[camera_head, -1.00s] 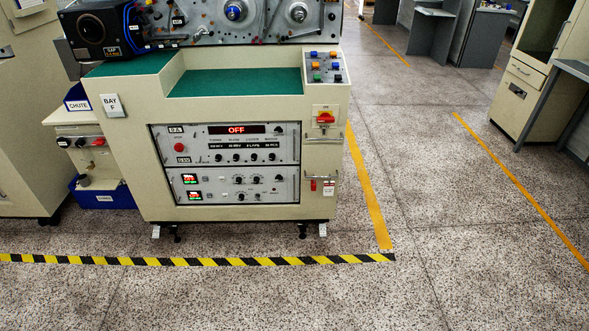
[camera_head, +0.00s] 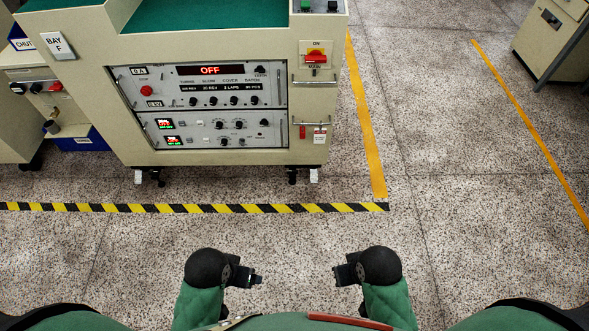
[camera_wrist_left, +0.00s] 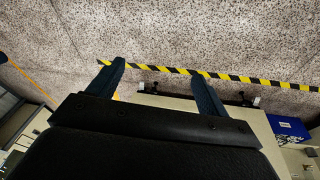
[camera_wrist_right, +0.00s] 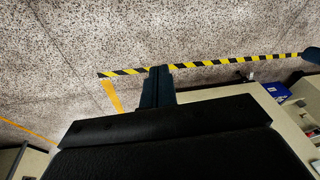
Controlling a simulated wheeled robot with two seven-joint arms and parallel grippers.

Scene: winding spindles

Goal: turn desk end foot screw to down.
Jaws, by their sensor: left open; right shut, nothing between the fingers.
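The beige desk (camera_head: 225,159) marked BAY F stands ahead. Under its lower edge are small black caster-like parts with white pieces beside them, one pair at the right end (camera_head: 313,176) and one at the left (camera_head: 138,177). They are too small to tell which is the foot screw or how it is set. My left gripper (camera_head: 258,279) is low in front of the desk, open and empty; its spread fingers show in the left wrist view (camera_wrist_left: 160,82). My right gripper (camera_head: 337,278) is shut and empty; its closed fingers show in the right wrist view (camera_wrist_right: 158,86). Both are apart from the desk.
Yellow-black striped tape (camera_head: 190,208) lies on the floor between my grippers and the desk. A yellow line (camera_head: 365,120) runs along the desk's right side, with open floor beyond. The front panel (camera_head: 210,105) reads OFF. A red switch (camera_head: 316,56) is at its right.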

